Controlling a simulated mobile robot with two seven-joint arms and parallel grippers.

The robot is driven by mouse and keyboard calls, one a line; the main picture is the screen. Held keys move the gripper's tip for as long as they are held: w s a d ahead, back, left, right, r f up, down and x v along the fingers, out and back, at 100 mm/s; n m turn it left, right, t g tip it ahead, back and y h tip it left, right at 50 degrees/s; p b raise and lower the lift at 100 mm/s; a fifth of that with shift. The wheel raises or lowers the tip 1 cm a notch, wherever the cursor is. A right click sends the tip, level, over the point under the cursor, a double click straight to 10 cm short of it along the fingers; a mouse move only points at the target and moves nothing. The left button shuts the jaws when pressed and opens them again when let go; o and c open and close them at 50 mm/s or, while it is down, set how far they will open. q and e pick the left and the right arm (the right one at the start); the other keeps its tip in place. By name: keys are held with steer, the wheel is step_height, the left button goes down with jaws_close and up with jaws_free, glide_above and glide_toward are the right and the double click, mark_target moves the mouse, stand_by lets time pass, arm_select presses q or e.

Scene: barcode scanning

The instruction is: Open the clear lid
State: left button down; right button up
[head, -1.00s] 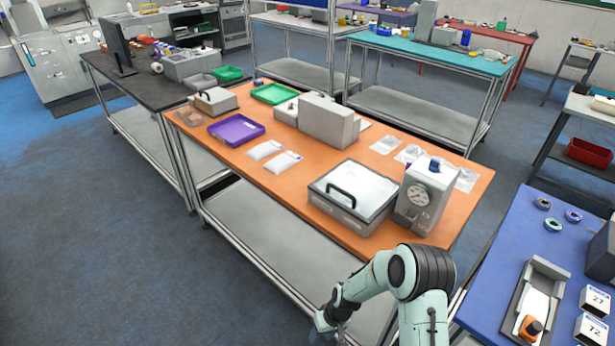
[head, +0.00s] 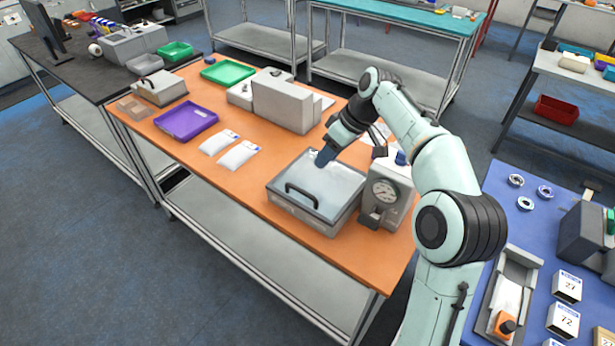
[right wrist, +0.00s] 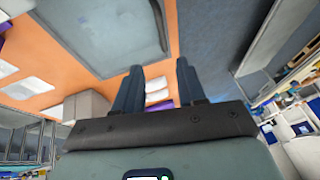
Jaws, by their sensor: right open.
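A grey box (head: 311,222) stands near the front right of the orange table. Its clear lid (head: 335,180) lies shut on top, with a black handle (head: 300,193) near its front edge. My right gripper (head: 322,160) is over the rear part of the lid, behind the handle; whether it touches is not clear. In the right wrist view my right gripper (right wrist: 160,80) has its fingers apart with nothing held between them, and the lid (right wrist: 105,30) fills the top. My left gripper is not in view.
A grey device with a dial (head: 383,195) stands close to the right of the box. White packets (head: 238,156), a purple tray (head: 187,121) and a large grey machine (head: 290,102) are also on the orange table (head: 229,196). A blue table (head: 520,229) is at the right.

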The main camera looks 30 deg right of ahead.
steer(key=b, duration=0.1)
glide_above(308, 201)
step_height(308, 201, down, 11)
steer(key=shift+r, duration=0.1)
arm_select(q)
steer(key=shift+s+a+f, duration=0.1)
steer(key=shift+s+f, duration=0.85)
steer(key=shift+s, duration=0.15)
arm_select(e)
steer(key=shift+w+a+f, duration=0.2)
steer(key=shift+w+f, duration=0.05)
steer(key=shift+f, duration=0.25)
jaws_close()
